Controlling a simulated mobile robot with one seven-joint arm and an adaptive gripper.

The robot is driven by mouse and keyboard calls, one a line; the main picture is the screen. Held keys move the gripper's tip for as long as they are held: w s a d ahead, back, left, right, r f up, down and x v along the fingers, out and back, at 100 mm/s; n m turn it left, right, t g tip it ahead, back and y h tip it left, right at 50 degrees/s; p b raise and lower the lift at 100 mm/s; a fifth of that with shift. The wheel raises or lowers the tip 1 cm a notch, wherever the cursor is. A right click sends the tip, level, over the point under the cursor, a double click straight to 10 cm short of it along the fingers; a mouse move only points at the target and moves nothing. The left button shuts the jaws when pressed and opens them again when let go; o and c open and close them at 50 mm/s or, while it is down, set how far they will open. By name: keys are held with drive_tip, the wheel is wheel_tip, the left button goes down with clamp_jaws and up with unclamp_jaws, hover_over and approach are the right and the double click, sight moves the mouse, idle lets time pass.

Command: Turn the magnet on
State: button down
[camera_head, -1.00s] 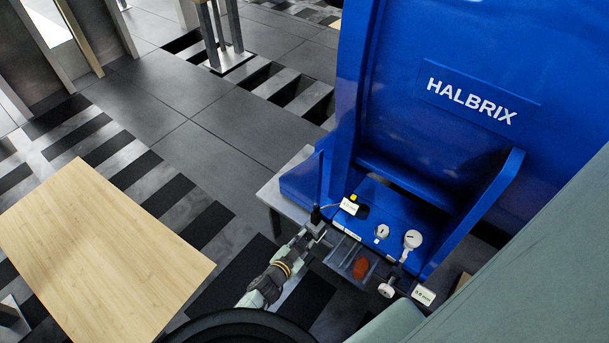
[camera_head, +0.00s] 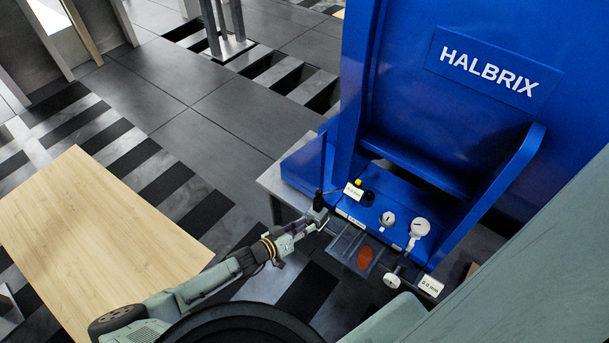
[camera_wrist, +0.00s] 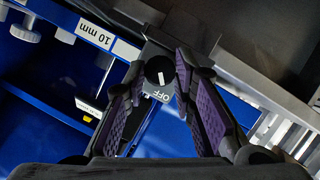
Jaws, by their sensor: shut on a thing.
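The magnet's switch is a round black knob (camera_wrist: 160,70) with a white pointer line, in the middle of the wrist view. The word OFF (camera_wrist: 158,96) is printed just below it, and the line lies on the side towards that word. My gripper (camera_wrist: 165,72) has its purple-padded fingers on either side of the knob and is shut on it. In the head view my gripper (camera_head: 314,223) reaches the front left corner of the blue machine (camera_head: 395,130), by a dark upright post (camera_head: 318,201). The knob itself is too small to make out there.
A 10 mm tag (camera_wrist: 97,34) shows in the wrist view. A wooden table (camera_head: 90,250) stands at left, with open floor (camera_head: 190,130) behind.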

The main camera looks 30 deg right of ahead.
drive_tip(key=shift+n, duration=0.3)
idle(0.4)
drive_tip(key=c, duration=1.6)
unclamp_jaws()
drive_tip(key=v, duration=1.2)
drive_tip(key=shift+w+a+f, duration=0.1)
drive_tip(key=shift+f, duration=0.05)
